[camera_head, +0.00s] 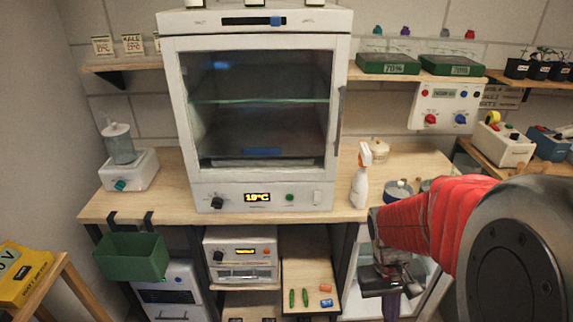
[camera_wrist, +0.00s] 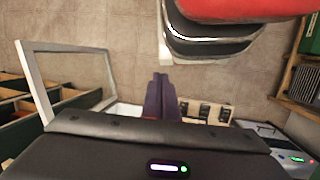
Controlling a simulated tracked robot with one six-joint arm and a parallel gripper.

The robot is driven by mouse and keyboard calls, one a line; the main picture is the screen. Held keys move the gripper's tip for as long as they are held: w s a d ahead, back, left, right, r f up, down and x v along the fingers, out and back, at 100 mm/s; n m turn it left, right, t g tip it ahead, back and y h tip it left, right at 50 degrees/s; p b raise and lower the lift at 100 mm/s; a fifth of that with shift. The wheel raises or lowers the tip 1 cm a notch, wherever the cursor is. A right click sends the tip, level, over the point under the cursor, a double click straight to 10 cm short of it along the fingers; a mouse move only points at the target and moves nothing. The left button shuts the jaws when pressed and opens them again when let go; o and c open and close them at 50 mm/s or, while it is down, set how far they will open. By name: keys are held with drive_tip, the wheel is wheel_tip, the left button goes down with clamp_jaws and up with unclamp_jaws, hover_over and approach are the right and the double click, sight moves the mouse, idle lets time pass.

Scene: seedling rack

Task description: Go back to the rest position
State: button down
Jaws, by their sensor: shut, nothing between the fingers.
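My gripper (camera_head: 391,305) shows at the lower right in the head view, at the end of my red-sleeved arm, in front of the table's front edge. In the wrist view my gripper's purple fingers (camera_wrist: 160,97) are together and empty, pointing over the floor. Part of the gripper in the head view is cut off by the lower edge.
A white cabinet (camera_head: 184,120) with a glass door stands on the wooden table (camera_head: 290,214). A spray bottle (camera_head: 360,180) stands right of it. A green bin (camera_head: 131,257) hangs at the table's left front. In the wrist view a white-framed open door (camera_wrist: 35,75) is at left.

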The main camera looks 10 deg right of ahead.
drive_tip(key=w+a+r+n+t+y, duration=0.1)
drive_tip(key=a+r+n+t, duration=0.1)
drive_tip(key=a+r+t, duration=0.6)
drive_tip(key=a+r, duration=0.6)
drive_tip(key=r, duration=0.3)
drive_tip(key=shift+a, duration=0.25)
idle(0.3)
